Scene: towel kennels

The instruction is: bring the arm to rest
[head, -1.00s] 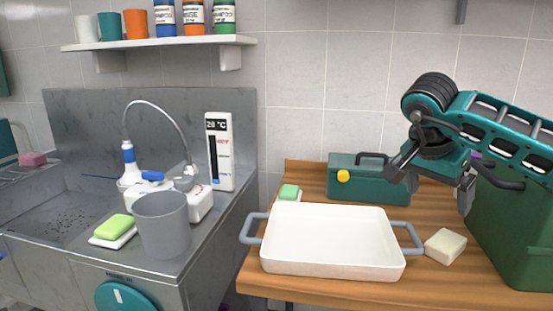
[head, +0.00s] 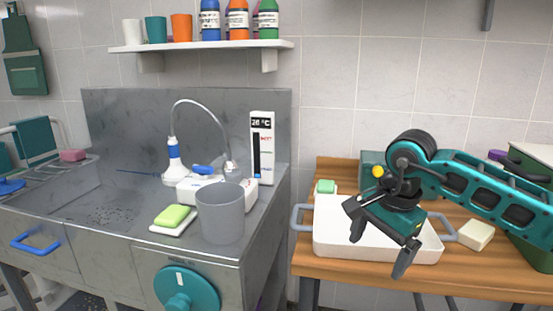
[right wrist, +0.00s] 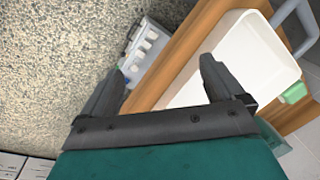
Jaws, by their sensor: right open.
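My right gripper (head: 381,251) hangs in front of the white tray in the head view, with its arm coming in from the right. Its two fingers are spread apart with nothing between them. It also shows in the right wrist view (right wrist: 165,85), open and empty, over the floor beside the wooden table's edge. My left gripper is not in view.
The white tray (head: 330,235) with grey handles stands on the wooden table (head: 335,264). A cream block (head: 476,235) lies right of it, a green sponge (head: 325,187) behind it. A grey cup (head: 220,214) stands on the metal sink counter at left.

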